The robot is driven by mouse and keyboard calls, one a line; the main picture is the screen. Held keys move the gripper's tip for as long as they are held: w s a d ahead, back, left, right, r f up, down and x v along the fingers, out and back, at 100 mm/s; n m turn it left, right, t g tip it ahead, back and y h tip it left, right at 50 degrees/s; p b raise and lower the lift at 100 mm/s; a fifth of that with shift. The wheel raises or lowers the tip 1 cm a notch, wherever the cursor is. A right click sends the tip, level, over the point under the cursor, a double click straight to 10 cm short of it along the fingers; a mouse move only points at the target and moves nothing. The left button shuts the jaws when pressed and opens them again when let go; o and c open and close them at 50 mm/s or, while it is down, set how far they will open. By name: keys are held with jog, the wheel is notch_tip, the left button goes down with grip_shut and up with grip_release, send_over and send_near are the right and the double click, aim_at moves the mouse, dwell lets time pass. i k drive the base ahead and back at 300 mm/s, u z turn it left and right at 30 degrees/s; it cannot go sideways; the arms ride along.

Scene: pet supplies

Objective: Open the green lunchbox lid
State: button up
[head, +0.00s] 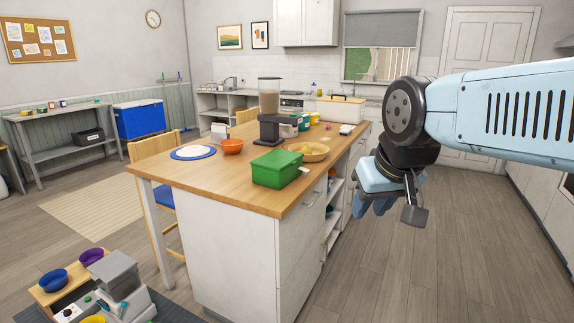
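The green lunchbox (275,174) sits on the near right part of the wooden island top, close to its right edge. Its lid (279,161) looks closed, lying flat over the box. A small pale tab shows at its right side. My gripper (372,208) hangs to the right of the island, pointing down and apart from the lunchbox. Its light blue fingers are partly hidden by its own body, so I cannot tell whether they are open or shut.
A wooden bowl (309,152) stands just behind the lunchbox. A dark food dispenser (270,112), an orange bowl (231,146) and a plate on a blue mat (193,152) are also on the island top (215,175). The floor (440,240) right of the island is clear.

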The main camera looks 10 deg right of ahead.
aim_at(277, 160)
jog(key=i, duration=0.9)
jog(key=z, duration=0.05)
